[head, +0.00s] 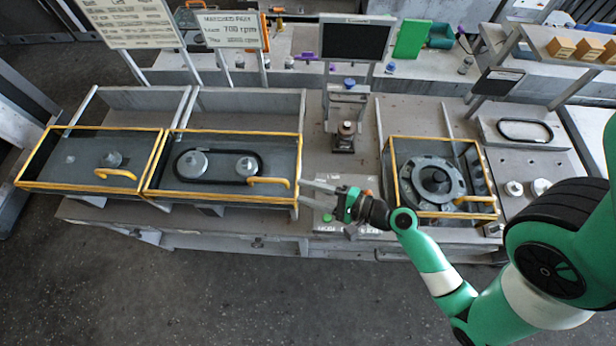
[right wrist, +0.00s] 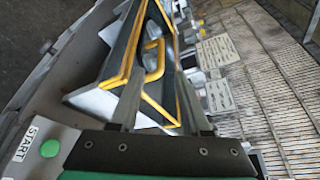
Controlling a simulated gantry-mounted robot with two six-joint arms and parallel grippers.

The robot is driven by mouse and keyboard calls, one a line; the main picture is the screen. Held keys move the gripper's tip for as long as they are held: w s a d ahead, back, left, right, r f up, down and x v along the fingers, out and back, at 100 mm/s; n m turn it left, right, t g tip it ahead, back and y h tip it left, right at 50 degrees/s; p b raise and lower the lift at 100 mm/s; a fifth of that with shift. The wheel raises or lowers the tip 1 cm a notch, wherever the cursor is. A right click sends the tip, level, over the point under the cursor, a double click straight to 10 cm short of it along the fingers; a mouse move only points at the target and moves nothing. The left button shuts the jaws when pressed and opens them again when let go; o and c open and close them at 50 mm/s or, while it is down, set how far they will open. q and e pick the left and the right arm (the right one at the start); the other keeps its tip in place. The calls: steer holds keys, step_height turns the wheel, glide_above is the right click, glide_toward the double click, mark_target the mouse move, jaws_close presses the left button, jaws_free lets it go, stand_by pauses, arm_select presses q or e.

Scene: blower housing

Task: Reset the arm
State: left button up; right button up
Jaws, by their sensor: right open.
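My right gripper (head: 322,196) is at the front of the bench in the head view, with its fingers pointing left. Its two fingers are apart and empty. In the right wrist view my right gripper (right wrist: 157,100) shows its spread fingers, with a yellow-framed case beyond them. It is close to the right end of the middle yellow-framed case (head: 226,194), which holds two pulleys and a black belt. A green start button (right wrist: 49,149) lies left of the fingers in the right wrist view. My left gripper is not in view.
A left yellow-framed case (head: 92,187) holds one small pulley. A right yellow-framed case (head: 440,213) holds a round blower housing (head: 436,179). A dark monitor (head: 355,41) stands behind the bench. A black belt (head: 525,131) lies on a plate at right. The floor in front is clear.

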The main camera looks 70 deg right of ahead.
stand_by(0.5)
steer(key=w+a+r+n+t+y, duration=0.1)
steer(key=w+a+r+n+y, duration=0.25)
steer(key=r, duration=0.55)
steer(key=w+a+r+n+t+y, duration=0.1)
steer(key=w+a+r+n+t, duration=0.1)
steer(key=w+r+n, duration=0.5)
steer(key=w+a+r+n+t+y, duration=0.1)
steer(key=w+a+r+y, duration=0.25)
steer(key=r, duration=0.75)
steer(key=s+a+r+n+t, duration=0.25)
steer(key=r+n, duration=0.35)
steer(key=r, duration=0.8)
steer(key=s+a+r+n+t, duration=0.25)
steer(key=r+n, duration=0.35)
steer(key=r, duration=0.7)
steer(key=d+r+t+h, duration=0.2)
steer(key=d+t+h, duration=0.1)
steer(key=d+h, duration=0.35)
step_height(320, 180, up, 14)
steer(key=a+n+p, duration=0.1)
steer(key=p, duration=1.2)
steer(key=shift+s+f+h, duration=0.25)
steer(key=shift+h, duration=0.1)
